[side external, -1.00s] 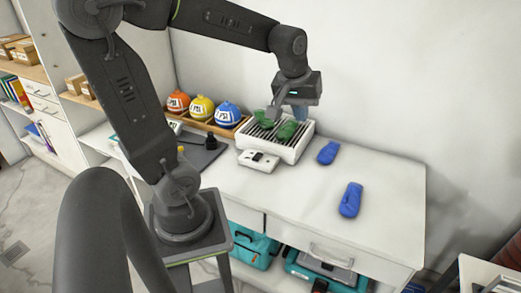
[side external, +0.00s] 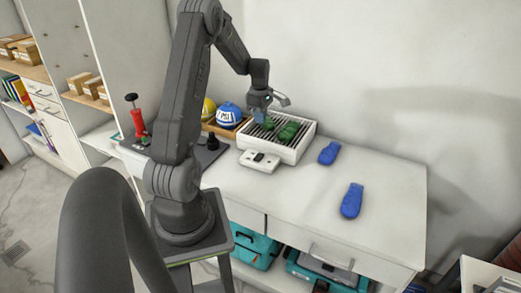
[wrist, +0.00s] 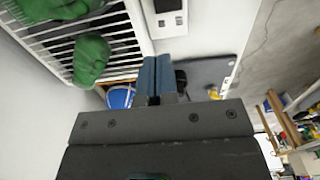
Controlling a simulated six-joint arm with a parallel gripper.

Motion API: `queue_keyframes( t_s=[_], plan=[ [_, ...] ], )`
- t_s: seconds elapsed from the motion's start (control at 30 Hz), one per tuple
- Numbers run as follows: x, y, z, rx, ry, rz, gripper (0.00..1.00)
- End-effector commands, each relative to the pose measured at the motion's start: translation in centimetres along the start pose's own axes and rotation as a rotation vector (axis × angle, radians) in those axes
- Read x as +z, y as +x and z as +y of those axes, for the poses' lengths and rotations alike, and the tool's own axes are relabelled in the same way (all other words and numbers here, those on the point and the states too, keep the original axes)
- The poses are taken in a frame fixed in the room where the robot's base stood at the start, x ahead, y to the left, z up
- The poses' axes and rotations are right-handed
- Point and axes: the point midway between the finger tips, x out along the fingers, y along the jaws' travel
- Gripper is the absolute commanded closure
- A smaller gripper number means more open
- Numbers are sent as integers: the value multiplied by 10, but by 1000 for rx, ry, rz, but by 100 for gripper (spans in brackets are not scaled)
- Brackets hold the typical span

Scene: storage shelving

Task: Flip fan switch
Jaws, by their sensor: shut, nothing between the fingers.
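The fan is a white slatted box (side external: 284,154) on the white table, with green gloves (side external: 289,131) lying on its slats. The switch is a small white box with a dark inset (side external: 259,161) just in front of the fan; it also shows at the top of the wrist view (wrist: 168,28). I cannot tell which way the switch is set. My gripper (side external: 257,113) is above the back left of the fan, apart from the switch. Its blue fingers (wrist: 155,62) are shut and empty in the wrist view.
A dark mat (side external: 205,158) with a black knob-like item (side external: 212,141) lies left of the switch. A red pump-like item (side external: 138,122) stands further left. Two blue gloves (side external: 351,200) lie right; table around them is clear.

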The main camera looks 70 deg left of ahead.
Motion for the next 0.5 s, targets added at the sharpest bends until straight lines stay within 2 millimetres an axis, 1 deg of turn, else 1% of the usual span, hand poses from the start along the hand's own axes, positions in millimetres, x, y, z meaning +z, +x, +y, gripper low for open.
queue_keyframes(
  t_s=[0.3, 0.37, 0.5],
  plan=[
    [1, 2, 0, 0, 3, 0, 100],
    [1, 6, 0, -2, 3, 0, 100],
    [1, 25, -1, -4, 4, -1, 100]
  ],
)
